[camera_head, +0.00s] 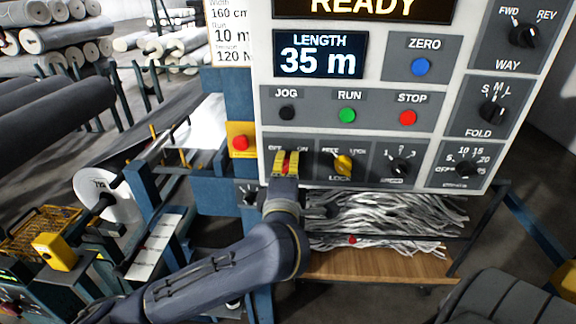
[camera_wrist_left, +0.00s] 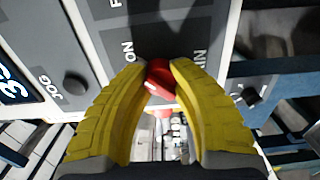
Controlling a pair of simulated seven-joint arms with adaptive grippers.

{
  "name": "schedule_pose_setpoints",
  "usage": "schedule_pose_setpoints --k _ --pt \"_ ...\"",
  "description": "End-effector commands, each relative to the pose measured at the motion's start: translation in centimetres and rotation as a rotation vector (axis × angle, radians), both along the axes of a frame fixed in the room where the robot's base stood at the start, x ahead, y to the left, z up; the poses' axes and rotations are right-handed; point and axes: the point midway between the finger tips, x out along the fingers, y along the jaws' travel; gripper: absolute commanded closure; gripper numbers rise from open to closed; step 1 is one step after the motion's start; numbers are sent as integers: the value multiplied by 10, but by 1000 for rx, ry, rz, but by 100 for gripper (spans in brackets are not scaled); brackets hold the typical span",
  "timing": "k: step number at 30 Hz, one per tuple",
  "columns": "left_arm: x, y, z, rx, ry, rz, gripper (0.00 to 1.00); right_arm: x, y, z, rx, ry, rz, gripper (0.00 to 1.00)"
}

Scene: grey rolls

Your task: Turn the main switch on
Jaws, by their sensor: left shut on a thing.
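The main switch is a red knob (camera_wrist_left: 160,78) on the dark panel, seen between my fingertips in the left wrist view. The letters ON and part of the word MAIN show beside it. My left gripper (camera_head: 286,163) has its yellow fingers closed on this knob, at the lower left of the control panel (camera_head: 385,93). It also fills the left wrist view (camera_wrist_left: 159,72). In the head view the fingers hide most of the knob, so its exact pointing direction is hard to tell. My right gripper is not in view.
Right of the gripper are a yellow lock knob (camera_head: 343,165) and further black dials. Above are JOG, green RUN (camera_head: 347,115) and red STOP (camera_head: 407,118) buttons. A red button on a yellow plate (camera_head: 240,143) is close on the left. A shelf of pale strips lies below.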

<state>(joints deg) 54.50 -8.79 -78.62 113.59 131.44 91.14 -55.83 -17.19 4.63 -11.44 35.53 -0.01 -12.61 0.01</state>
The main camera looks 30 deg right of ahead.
Motion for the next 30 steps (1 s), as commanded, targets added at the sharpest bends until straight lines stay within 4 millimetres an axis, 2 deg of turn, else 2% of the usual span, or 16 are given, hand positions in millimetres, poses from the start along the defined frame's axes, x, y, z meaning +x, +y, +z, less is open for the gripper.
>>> schedule_pose_setpoints --k 10,11,19,30 --pt "0 0 0 2 -2 1 100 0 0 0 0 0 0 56" --pt "0 0 0 2 -2 1 74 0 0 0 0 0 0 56" --pt "0 0 0 2 -1 0 44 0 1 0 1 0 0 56" --pt "-5 4 0 1 -1 -2 44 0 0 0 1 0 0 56"
